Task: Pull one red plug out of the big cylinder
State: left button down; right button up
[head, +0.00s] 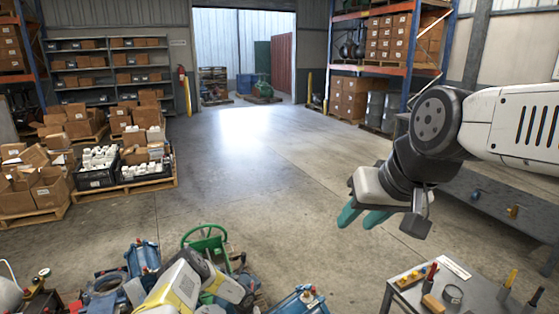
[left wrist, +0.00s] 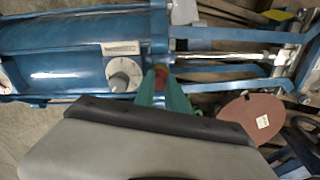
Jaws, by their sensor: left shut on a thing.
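In the left wrist view, a big blue cylinder (left wrist: 75,50) lies across the left and upper part, with a round white gauge beside its end. My left gripper (left wrist: 160,80) has its green fingers closed at the cylinder's right end, on a small red plug (left wrist: 160,70) mostly hidden between the fingertips. I cannot tell whether the plug is still seated. In the head view the left fingertips are not clear. My right gripper (head: 362,217) hangs empty above the floor, its teal fingers apart.
Scrap machinery, including a green handwheel (head: 205,240) and blue units with red tips (head: 305,302), crowds the front. A small metal table (head: 465,290) with tools stands at front right. Pallets of boxes (head: 70,125) stand at left. The middle floor is clear.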

pick_arm(q)
jog(key=shift+s+a+r, duration=0.1)
jog(key=shift+a+r, duration=0.05)
jog(key=shift+r, duration=2.65)
